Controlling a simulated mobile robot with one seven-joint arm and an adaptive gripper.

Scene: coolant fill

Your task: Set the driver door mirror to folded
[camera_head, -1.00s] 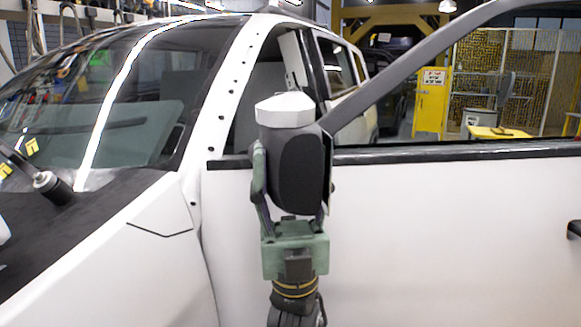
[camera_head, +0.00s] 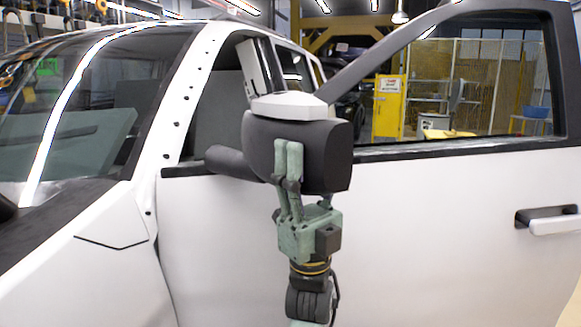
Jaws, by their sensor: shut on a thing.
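The driver door mirror (camera_head: 331,158) has a dark housing with a white cap (camera_head: 290,106) on top. It sits at the front lower corner of the door window, its broad side facing me, with a dark rounded stub (camera_head: 230,162) at its left. My gripper (camera_head: 297,152) comes up from below and is shut on the mirror housing. Its green near finger lies against the housing's face. The other finger is mostly hidden behind the housing. The mirror glass does not show.
The white driver door (camera_head: 430,235) spans the right side, with its handle (camera_head: 548,220) at the far right. The windshield (camera_head: 75,120) and fender are at the left. A yellow cabinet (camera_head: 388,105) stands in the workshop behind. The space below the mirror, beside my arm, looks clear.

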